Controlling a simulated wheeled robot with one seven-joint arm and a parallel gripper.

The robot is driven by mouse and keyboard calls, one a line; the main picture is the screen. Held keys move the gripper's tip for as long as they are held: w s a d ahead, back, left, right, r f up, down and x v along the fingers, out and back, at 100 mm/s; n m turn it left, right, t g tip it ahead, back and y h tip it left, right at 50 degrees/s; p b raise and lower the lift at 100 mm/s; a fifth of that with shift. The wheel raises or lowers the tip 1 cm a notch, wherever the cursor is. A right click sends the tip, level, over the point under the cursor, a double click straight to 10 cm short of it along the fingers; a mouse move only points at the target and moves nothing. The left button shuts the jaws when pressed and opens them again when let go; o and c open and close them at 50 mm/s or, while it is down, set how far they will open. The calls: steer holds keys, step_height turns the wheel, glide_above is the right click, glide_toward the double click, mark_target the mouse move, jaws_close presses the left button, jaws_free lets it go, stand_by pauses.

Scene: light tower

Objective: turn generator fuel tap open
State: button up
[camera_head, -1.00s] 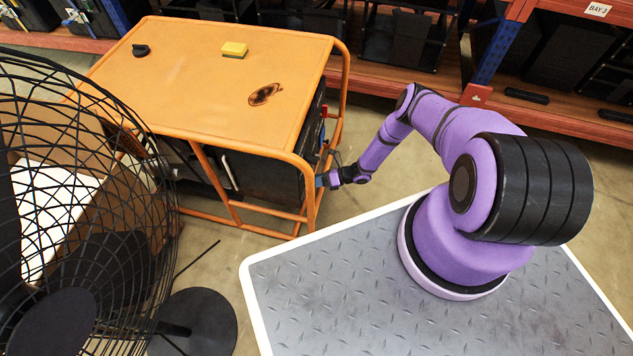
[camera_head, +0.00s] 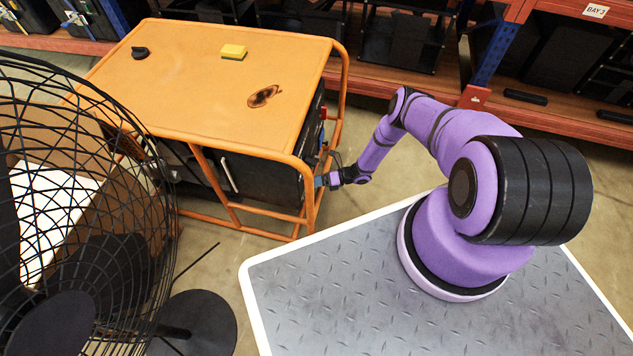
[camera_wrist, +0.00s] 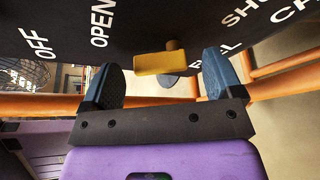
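The generator (camera_head: 225,80) is an orange-framed box with an orange top, left of my arm in the head view. In the wrist view its dark panel (camera_wrist: 150,25) carries white words, including OFF, OPEN and part of FUEL. A yellow tap handle (camera_wrist: 160,62) sticks out of this panel below the lettering. My gripper (camera_wrist: 165,80) is open, with one blue-grey finger on each side of the handle. Gaps show between the handle and both fingers. In the head view my gripper (camera_head: 330,178) is at the generator's right end, and the tap is hidden there.
Orange frame bars (camera_wrist: 265,85) run close to my gripper. A black fan (camera_head: 75,200) stands at the left. A yellow sponge-like block (camera_head: 234,52) and a small black item (camera_head: 140,52) lie on the generator's top. Shelving with dark bins is behind.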

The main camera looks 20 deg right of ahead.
steer(key=v, duration=1)
steer(key=shift+d, duration=0.3)
steer(key=shift+s+r, duration=0.1)
